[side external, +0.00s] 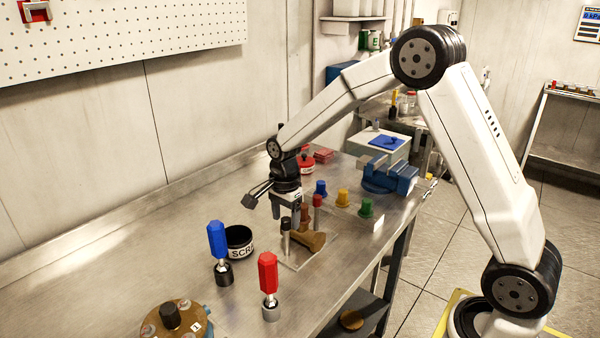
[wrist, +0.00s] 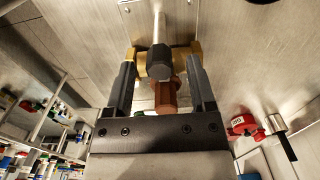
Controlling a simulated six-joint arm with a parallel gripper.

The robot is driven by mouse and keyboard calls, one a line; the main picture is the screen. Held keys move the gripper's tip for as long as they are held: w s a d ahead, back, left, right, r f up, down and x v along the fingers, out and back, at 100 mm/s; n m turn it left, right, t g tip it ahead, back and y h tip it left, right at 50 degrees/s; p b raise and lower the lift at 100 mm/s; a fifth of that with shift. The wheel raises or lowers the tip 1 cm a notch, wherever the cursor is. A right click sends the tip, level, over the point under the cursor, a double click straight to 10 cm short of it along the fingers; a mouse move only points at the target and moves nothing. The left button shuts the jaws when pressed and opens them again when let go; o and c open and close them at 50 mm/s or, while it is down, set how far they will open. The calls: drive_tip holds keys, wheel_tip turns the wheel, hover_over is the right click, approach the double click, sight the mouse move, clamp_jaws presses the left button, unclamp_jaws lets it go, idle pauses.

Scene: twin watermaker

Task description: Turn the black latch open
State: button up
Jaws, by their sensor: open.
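The black latch (side external: 286,224) is a small upright black grip by a brass fitting (side external: 313,241) on a metal plate on the bench. In the wrist view the black latch (wrist: 159,66) shows as a faceted black end on a pale metal rod. It lies between the two fingers of my gripper (wrist: 162,58), with a gap on each side. In the side view my gripper (side external: 286,208) points down, open, right above the latch. Whether a finger touches the latch is hard to tell.
A red-capped post (side external: 317,200) stands close on the right. Blue (side external: 321,187), yellow (side external: 342,197) and green (side external: 366,208) knobs and a blue vise (side external: 390,175) are behind. Blue (side external: 217,239) and red (side external: 268,271) handles and a black scrap bin (side external: 239,241) stand in front. The bench's left is clear.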

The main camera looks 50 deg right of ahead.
drive_tip(key=shift+f, duration=0.15)
clamp_jaws()
drive_tip(key=shift+n, duration=0.5)
drive_tip(key=n, duration=0.3)
drive_tip(key=shift+n, duration=0.3)
drive_tip(key=n, duration=1.3)
drive_tip(key=shift+n, duration=0.3)
